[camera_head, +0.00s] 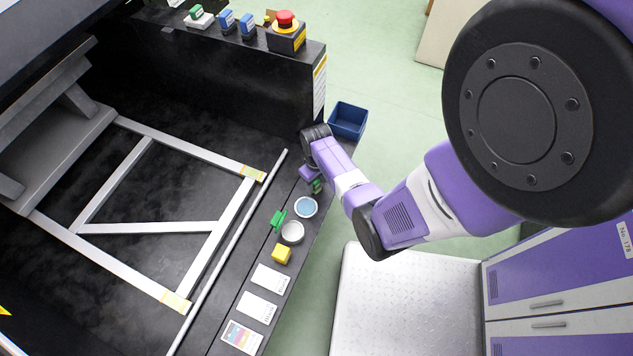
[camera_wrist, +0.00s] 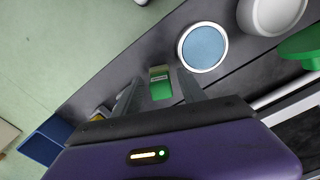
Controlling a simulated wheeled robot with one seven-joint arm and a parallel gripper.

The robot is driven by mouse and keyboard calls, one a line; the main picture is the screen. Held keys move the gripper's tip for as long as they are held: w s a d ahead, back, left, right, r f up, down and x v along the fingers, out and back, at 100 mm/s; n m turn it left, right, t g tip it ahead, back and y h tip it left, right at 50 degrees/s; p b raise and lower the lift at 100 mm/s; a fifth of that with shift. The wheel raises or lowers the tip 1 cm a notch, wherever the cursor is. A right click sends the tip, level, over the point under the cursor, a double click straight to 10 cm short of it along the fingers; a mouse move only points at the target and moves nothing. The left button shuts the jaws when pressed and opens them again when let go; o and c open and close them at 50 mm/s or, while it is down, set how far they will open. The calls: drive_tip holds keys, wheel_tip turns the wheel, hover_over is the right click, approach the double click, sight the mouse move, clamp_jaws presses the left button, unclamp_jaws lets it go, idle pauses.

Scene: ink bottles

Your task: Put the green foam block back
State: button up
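A small green block (camera_wrist: 160,88), which I take to be the green foam block, lies between the two fingers of my gripper (camera_wrist: 158,78) in the wrist view. Narrow gaps show on both sides of it, so the fingers look open around it. I cannot tell whether they reach down past its top. In the head view the same green block (camera_head: 318,187) shows partly below my gripper (camera_head: 313,180), at the outer edge of the black ledge. A different green piece (camera_head: 278,219) stands farther along the ledge; it also shows in the wrist view (camera_wrist: 302,46).
A blue-filled round dish (camera_head: 305,207), a white cup (camera_head: 292,232), a yellow block (camera_head: 282,254) and several cards line the ledge (camera_head: 225,322). A blue bin (camera_head: 348,120) stands beyond. A red emergency button (camera_head: 286,20) sits on the machine. A metal frame (camera_head: 150,228) lies left.

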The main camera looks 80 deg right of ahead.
sight(317, 182)
drive_tip(key=shift+r, duration=0.1)
wheel_tip(317, 182, up, 12)
drive_tip(key=p, duration=0.2)
drive_tip(key=a+r+n+t+h, duration=0.2)
drive_tip(key=a+t, duration=0.1)
drive_tip(key=a, duration=0.7)
drive_tip(key=a+r+n+t+h, duration=0.2)
drive_tip(key=a+r+t, duration=0.15)
drive_tip(key=a, duration=0.65)
drive_tip(key=s+a+r+n+t+y, duration=0.1)
drive_tip(key=a+r+t, duration=0.3)
drive_tip(key=r, duration=0.9)
drive_tip(key=s+a+r+n+t+y, duration=0.2)
drive_tip(key=a+r, duration=0.5)
drive_tip(key=r, duration=0.6)
drive_tip(key=shift+s+a+t+y, duration=0.35)
drive_tip(key=shift+s+t+y, duration=0.15)
drive_tip(key=shift+s+t, duration=0.6)
drive_tip(key=shift+w, duration=0.15)
